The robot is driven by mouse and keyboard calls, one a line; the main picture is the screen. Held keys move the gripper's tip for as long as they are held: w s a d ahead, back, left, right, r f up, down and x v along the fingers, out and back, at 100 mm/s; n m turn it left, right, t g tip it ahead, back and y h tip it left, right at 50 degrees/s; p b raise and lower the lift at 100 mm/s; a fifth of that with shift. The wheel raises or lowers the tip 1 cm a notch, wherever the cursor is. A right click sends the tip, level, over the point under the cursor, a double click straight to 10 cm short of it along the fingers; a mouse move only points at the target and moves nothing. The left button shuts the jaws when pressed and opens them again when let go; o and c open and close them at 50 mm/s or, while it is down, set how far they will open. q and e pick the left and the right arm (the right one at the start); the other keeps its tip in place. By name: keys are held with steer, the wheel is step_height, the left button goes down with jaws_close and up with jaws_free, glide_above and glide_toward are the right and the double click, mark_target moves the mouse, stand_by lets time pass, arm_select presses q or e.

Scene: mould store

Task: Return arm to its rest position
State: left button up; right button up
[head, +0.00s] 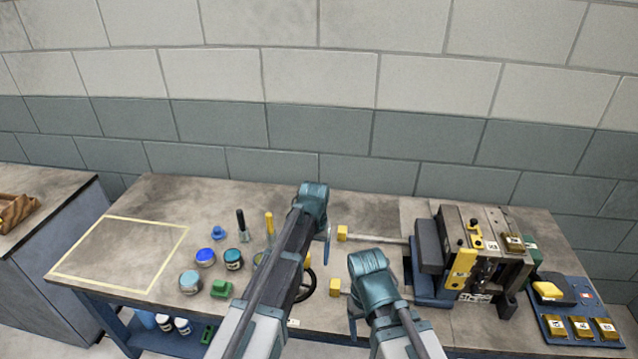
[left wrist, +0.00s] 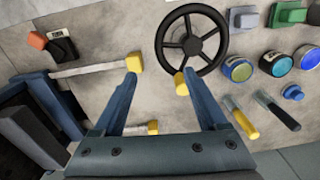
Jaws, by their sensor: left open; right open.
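My left gripper (head: 325,245) hangs over the middle of the workbench (head: 380,200), pointing down, with its fingers partly hidden in the head view. In the left wrist view its two blue fingers (left wrist: 160,80) are spread with nothing held. They lie between a yellow-ended rod (left wrist: 95,68) and a black handwheel (left wrist: 191,43); contact cannot be told. My right gripper (head: 378,300) is open over the bench front, right of the left arm and left of the mould block (head: 480,240). No held object shows in it.
Two yellow-ended rods (head: 375,238) reach left from the mould block. A blue plate (head: 575,300) with brass-coloured blocks lies far right. A yellow-taped square (head: 120,250) at the left is bare. A wall stands behind.

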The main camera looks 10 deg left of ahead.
arm_select(q)
steer(key=s+d+m+y, duration=0.1)
steer(key=s+d+m, duration=0.1)
steer(key=s, duration=1.9)
steer(key=shift+d+m, duration=0.3)
steer(key=shift+d, duration=0.4)
